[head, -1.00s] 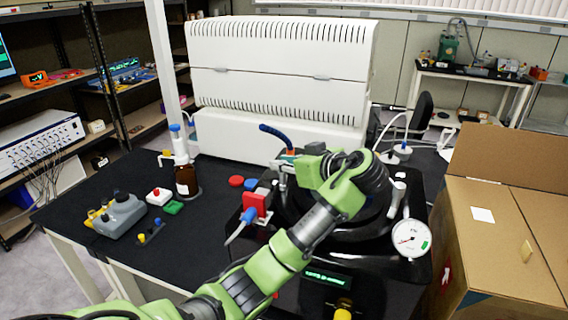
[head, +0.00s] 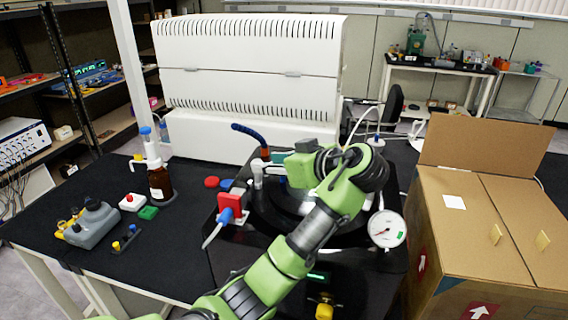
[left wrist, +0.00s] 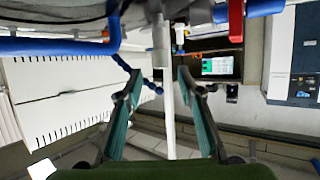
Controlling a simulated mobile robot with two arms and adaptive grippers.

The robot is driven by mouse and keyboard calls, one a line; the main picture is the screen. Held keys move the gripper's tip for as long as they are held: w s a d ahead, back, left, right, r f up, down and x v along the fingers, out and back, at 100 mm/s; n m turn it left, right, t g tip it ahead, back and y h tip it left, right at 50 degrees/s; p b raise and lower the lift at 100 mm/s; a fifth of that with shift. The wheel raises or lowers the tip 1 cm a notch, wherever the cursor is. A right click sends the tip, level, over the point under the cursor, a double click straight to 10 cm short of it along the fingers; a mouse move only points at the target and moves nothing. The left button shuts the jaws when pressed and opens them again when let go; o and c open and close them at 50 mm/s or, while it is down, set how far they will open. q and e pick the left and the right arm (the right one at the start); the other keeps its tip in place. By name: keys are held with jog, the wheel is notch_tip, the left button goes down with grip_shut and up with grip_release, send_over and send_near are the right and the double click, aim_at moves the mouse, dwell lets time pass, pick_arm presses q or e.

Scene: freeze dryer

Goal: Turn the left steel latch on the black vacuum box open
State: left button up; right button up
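The black vacuum box (head: 355,262) stands on the black table, with a round dark lid on top. The left steel latch (head: 257,171) stands upright at the lid's left edge. My left gripper (head: 275,166) is just right of this latch, pointing left over the lid. In the left wrist view my gripper (left wrist: 160,75) has its two teal-padded fingers apart, with nothing held. A grey steel post, seemingly the latch (left wrist: 161,45), shows ahead between the fingers; I cannot tell whether they touch it. My forearm hides part of the lid. My right gripper is not in view.
A red valve (head: 231,206) and a blue hose (head: 250,133) sit close left and behind. A pressure gauge (head: 387,229) is at the box's right. A brown bottle (head: 160,183) stands left, a cardboard box (head: 480,240) right. The white freeze dryer (head: 250,80) is behind.

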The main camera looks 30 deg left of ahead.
pick_arm(q)
jog(key=v, duration=0.6)
jog(key=shift+d+f, duration=0.1)
dwell(0.4)
